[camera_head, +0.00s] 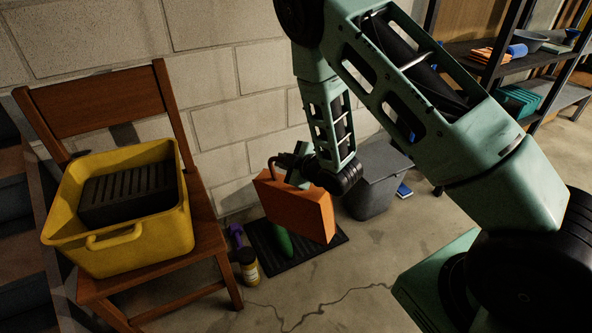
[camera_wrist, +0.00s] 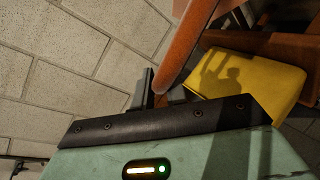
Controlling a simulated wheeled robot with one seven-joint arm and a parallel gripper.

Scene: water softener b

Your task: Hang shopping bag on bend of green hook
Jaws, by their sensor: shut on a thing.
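An orange shopping bag (camera_head: 297,208) hangs in the air below my gripper (camera_head: 290,168) in the head view, slightly tilted. My gripper is shut on the bag near its top edge; a dark curved handle shows there. In the wrist view, an orange-brown rounded strip (camera_wrist: 188,45), which looks like part of the bag, runs past a dark finger.
A wooden chair (camera_head: 205,215) at left holds a yellow crate (camera_head: 150,240) with a dark slotted block. Below the bag are a black mat (camera_head: 315,252), a green object (camera_head: 282,240) and a yellow bottle (camera_head: 249,268). A grey bin (camera_head: 375,180) stands at right. The block wall is close behind.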

